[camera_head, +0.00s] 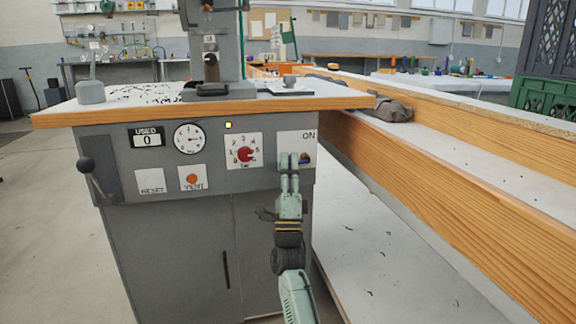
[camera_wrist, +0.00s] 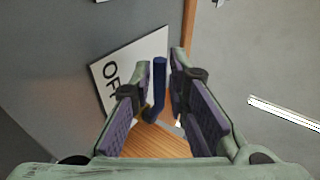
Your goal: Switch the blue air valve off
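The blue air valve handle (camera_head: 304,162) is on a white label plate (camera_head: 309,136) at the right end of the grey press front. The word ON shows on the plate's upper part in the head view. In the wrist view the blue handle (camera_wrist: 159,85) stands between the fingers, and the lettering of OFF shows on the plate (camera_wrist: 110,72) to its left. My gripper (camera_head: 290,158) is at the plate and hides part of it and of the valve. In the wrist view my gripper (camera_wrist: 164,70) is open, with a finger on each side of the handle and gaps visible.
A red dial (camera_head: 245,154), a gauge (camera_head: 189,138), a TEST button (camera_head: 192,180) and a RESET plate (camera_head: 150,182) sit left of the valve. The wooden tabletop edge (camera_head: 200,112) overhangs above. A long wooden rail (camera_head: 450,190) runs close on the right.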

